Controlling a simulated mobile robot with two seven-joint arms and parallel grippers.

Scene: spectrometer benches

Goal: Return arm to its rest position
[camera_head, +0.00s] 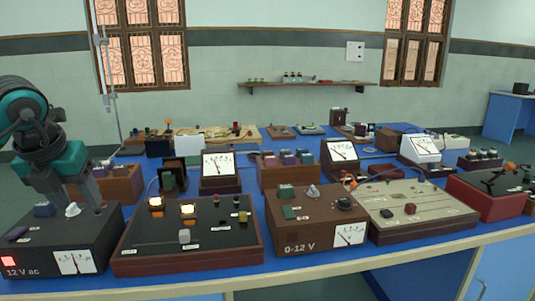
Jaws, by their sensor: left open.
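My left arm comes in from the left edge, with black and teal links. My left gripper (70,192) points down and is open. Its grey fingers are above the black 12 V ac power supply (40,243) at the front left of the bench. A white knob (72,210) on that supply shows just below the fingers. I cannot tell whether the fingers touch it. The supply has a lit red switch (9,261) and a white meter (75,262). My right gripper is not in view.
A lamp board (190,262) with two lit lamps sits right of the supply. A brown 0-12 V box (314,240) and a beige board (420,227) follow. Meters and terminal boxes crowd the blue bench (330,262) behind. Free room on the bench is narrow.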

